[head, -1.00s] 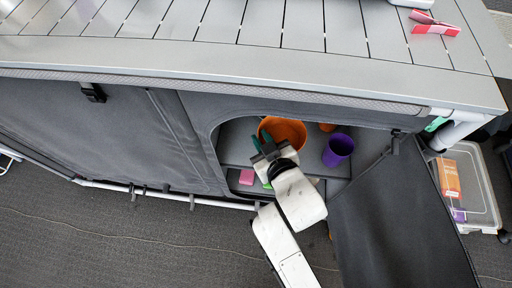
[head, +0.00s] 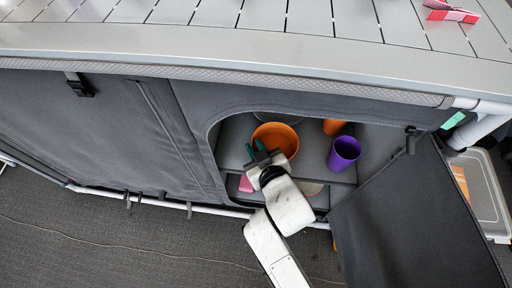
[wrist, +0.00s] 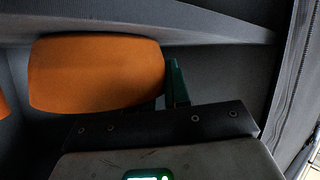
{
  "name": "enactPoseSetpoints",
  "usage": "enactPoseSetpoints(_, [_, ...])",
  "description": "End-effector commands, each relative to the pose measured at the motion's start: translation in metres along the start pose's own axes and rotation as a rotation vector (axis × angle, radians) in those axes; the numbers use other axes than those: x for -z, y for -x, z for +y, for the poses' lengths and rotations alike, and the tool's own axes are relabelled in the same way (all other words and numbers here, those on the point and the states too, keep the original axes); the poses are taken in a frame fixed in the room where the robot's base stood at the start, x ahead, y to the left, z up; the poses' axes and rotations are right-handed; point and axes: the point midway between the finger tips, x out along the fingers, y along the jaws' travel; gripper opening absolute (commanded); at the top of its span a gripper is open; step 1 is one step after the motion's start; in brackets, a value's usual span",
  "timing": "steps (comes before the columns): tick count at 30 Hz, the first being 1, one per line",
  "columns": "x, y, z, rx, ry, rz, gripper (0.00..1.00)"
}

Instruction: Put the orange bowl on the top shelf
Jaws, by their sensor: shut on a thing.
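The orange bowl (head: 278,138) is inside the open fabric cabinet, at the left of the upper shelf (head: 313,152). It also fills the upper left of the wrist view (wrist: 95,75). My gripper (head: 257,149) reaches in from the front, its green fingers at the bowl's near left side. It is shut on the bowl's edge. One green finger shows beside the bowl in the wrist view; the other is hidden. I cannot tell whether the bowl's base touches the shelf.
A purple cup (head: 345,153) and an orange cup (head: 333,126) stand right of the bowl. A pink item (head: 246,184) is on the level below. The opened flap (head: 415,220) hangs at the right. The cabinet's top edge overhangs the opening.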

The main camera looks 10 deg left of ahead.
Motion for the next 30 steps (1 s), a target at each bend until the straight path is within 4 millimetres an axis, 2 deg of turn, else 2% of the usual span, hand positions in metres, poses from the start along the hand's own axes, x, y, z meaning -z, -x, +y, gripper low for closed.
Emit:
enactPoseSetpoints(1, [-0.001, 0.0, 0.0, 0.0, 0.0, -0.001, 0.19])
enactPoseSetpoints(9, [-0.001, 0.0, 0.0, 0.0, 0.0, -0.001, 0.43])
enactPoseSetpoints(18, [0.003, 0.002, 0.001, 0.0, 0.0, 0.0, 0.43])
enactPoseSetpoints(23, [0.003, 0.024, 0.001, 0.001, 0.0, -0.003, 0.43])
enactPoseSetpoints(30, [0.003, 0.074, 0.001, 0.0, 0.0, -0.003, 0.43])
